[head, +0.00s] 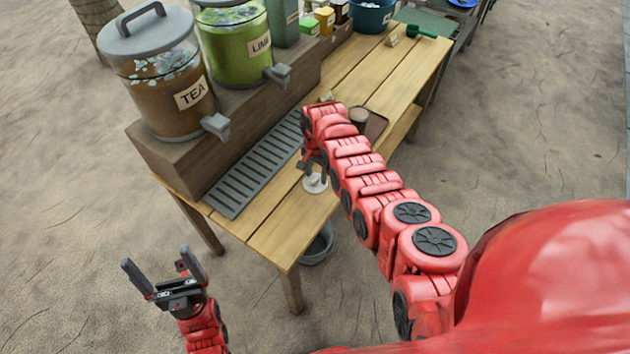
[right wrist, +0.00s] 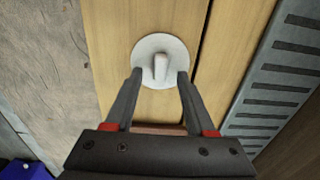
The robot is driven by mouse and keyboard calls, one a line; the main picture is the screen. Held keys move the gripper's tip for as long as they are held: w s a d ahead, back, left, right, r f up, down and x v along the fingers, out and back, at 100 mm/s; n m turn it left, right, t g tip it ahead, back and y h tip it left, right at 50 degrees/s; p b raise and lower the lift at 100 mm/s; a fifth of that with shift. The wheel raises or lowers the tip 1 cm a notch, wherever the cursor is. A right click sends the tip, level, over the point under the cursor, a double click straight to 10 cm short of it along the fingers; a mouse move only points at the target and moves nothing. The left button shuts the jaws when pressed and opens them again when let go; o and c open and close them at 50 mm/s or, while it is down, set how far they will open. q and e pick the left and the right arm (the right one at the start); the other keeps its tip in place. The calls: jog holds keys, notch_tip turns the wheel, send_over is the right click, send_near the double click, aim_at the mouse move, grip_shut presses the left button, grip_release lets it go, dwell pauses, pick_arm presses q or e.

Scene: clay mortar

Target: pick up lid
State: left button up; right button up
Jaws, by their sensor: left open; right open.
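A small round white lid (head: 315,184) with an upright knob lies on the wooden table near its front edge. In the right wrist view the lid (right wrist: 148,46) lies flat on the planks just ahead of my fingers. My right gripper (right wrist: 160,74) is open and empty. Its fingertips show at the lid's lower left and lower right rim, with the knob between them. I cannot tell whether they touch it. In the head view my right gripper (head: 312,165) is close above the lid, partly hidden by my arm. My left gripper (head: 158,258) is open and empty, off the table's left end.
A grey slotted drip tray (head: 246,178) lies beside the lid. Tea (head: 160,90) and lime (head: 235,45) drink dispensers stand on a raised wooden shelf behind it. A brown jar (head: 358,116) stands further along the table. A metal bucket (head: 318,246) is under the table.

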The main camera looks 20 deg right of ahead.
grip_shut()
jog(key=shift+r, duration=0.15)
dwell(0.6)
